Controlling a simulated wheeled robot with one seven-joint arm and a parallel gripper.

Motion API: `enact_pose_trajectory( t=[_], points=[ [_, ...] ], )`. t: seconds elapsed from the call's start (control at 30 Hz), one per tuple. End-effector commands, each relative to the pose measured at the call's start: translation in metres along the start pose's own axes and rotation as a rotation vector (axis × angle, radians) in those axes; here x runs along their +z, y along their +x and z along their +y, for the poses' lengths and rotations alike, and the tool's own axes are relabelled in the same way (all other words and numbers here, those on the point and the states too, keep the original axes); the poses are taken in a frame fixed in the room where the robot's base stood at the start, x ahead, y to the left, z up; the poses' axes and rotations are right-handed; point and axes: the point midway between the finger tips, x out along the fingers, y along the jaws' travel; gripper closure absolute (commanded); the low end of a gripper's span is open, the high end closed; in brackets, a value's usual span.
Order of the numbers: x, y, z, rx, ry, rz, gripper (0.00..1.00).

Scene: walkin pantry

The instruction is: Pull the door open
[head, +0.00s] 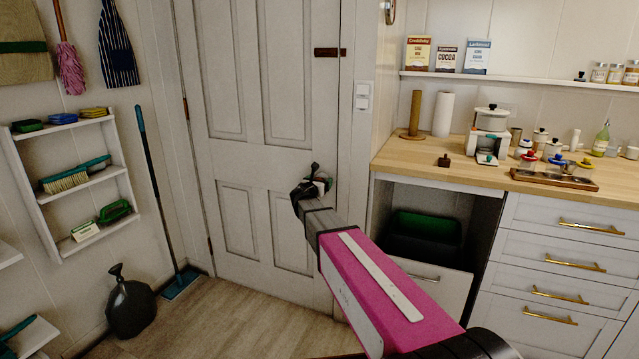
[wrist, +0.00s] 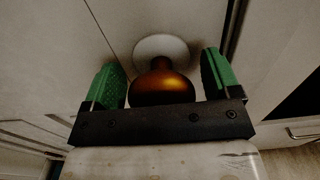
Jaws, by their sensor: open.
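The white panelled door (head: 265,80) stands at the centre of the head view and looks closed, with hinges on its left edge. A round bronze knob (wrist: 160,88) on a pale round plate (wrist: 162,48) sits in the middle of the wrist view. My gripper (head: 314,185) is at the door's right edge in the head view and mostly hides the knob there. In the wrist view my gripper (wrist: 164,80) is open, with one green fingertip on each side of the knob. Small gaps show between fingertips and knob, so no grip is seen.
A dark latch (head: 327,52) sits high on the door's right edge. A wooden counter (head: 405,160) with an open bin drawer (head: 440,290) stands to the right. The floor (head: 240,315) before the door is clear.

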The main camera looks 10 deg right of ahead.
Motion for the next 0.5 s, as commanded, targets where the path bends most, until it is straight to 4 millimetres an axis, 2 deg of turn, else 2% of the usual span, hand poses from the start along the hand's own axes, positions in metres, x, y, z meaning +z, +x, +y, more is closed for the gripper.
enact_pose_trajectory(
  t=[0.27,0.4,0.47,0.5],
  points=[
    [0.0002,0.0021,-0.0002,0.0,0.0,0.0,0.17],
    [0.0002,0.002,-0.0002,0.0,0.0,0.0,0.63],
    [0.0002,0.002,-0.0002,0.0,0.0,0.0,0.82],
    [0.0002,0.002,-0.0002,0.0,0.0,0.0,0.82]
  ],
)
